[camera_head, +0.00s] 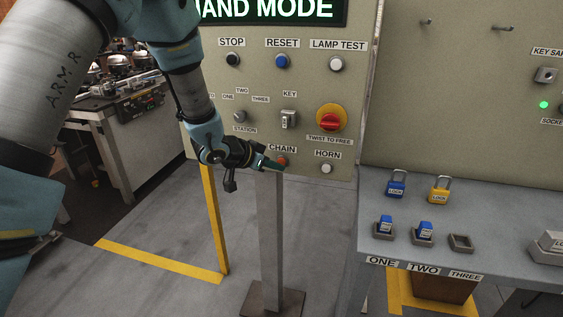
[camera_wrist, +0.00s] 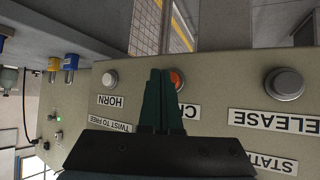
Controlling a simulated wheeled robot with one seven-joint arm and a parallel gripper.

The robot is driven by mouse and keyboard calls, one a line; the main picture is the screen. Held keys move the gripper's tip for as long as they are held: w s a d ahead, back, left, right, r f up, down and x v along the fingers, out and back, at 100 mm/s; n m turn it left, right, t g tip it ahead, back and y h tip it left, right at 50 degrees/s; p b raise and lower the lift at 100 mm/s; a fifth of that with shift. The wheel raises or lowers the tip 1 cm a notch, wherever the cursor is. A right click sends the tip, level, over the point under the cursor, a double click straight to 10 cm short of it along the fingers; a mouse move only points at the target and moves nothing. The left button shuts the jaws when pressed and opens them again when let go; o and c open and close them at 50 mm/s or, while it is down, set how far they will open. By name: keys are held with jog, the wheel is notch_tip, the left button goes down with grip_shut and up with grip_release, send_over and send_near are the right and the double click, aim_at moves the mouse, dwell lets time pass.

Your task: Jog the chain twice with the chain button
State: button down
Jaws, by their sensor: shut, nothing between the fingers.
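The chain button (camera_head: 282,161) is an orange-red button under the CHAIN label on the beige control panel (camera_head: 215,135). My gripper (camera_head: 274,165) is shut and empty, with its green fingertips right at the chain button in the head view. In the wrist view the shut fingers (camera_wrist: 160,80) partly cover the chain button (camera_wrist: 177,79), which shows just to their right. I cannot tell whether the fingertips touch the button. The display (camera_head: 270,10) at the top of the panel reads "HAND MODE", its first letter partly hidden by my arm.
The white horn button (camera_head: 326,169) sits right of the chain button. A red emergency stop (camera_head: 331,121), a key switch (camera_head: 289,119) and several other buttons are above. A grey shelf (camera_head: 400,225) with blue and yellow padlocks stands to the right. A post (camera_head: 270,240) stands below the panel.

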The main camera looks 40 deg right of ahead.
jog(key=shift+w+d+p, duration=0.25)
jog(key=shift+d+p, duration=0.05)
jog(key=shift+d, duration=0.15)
dwell(0.6)
jog(key=shift+a, duration=0.1)
jog(key=shift+s+a, duration=0.5)
jog(key=shift+a, duration=0.2)
jog(key=shift+a+b, duration=0.1)
jog(key=shift+b, duration=0.2)
jog(key=shift+s+a+b, duration=0.25)
jog(key=shift+s+a, duration=0.3)
jog(key=shift+a, duration=0.25)
jog(key=shift+s+a+b, duration=0.2)
jog(key=shift+s+a, duration=0.35)
jog(key=shift+a, duration=0.3)
jog(key=shift+s+a+b, duration=0.25)
jog(key=shift+s+a, duration=0.3)
jog(key=shift+a, duration=0.25)
jog(key=shift+w, duration=0.1)
